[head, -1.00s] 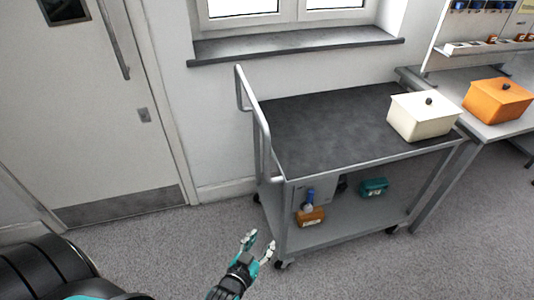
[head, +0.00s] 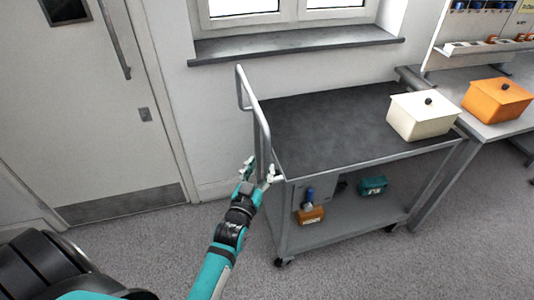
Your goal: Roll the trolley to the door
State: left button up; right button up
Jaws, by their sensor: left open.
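The trolley (head: 330,122) stands under the window, with a dark top deck, a grey lower shelf and castors. Its tubular push handle (head: 262,125) rises at its left end. A cream lidded box (head: 418,120) sits on the right of the top deck. My left gripper (head: 262,170) is open and empty by the lower part of the handle; whether it touches the tube cannot be told. The door (head: 95,110) is at the left, closed, with a long pull handle (head: 114,40) and a dark kick plate. My right gripper is not in view.
An orange box (head: 312,215) with a blue item and a teal box (head: 373,186) are on the trolley's lower shelf. A workbench (head: 500,130) with an orange lidded box (head: 496,100) adjoins at the right. Carpet (head: 150,240) between trolley and door is clear.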

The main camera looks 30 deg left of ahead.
aim_at(266, 159)
pick_arm(q)
jog(key=w, duration=0.3)
jog(key=w+a, duration=0.1)
jog(key=w, duration=0.2)
jog(key=shift+w+a, duration=0.1)
jog(key=shift+w, duration=0.05)
jog(key=shift+c, duration=0.2)
grip_shut()
jog(key=shift+f, duration=0.3)
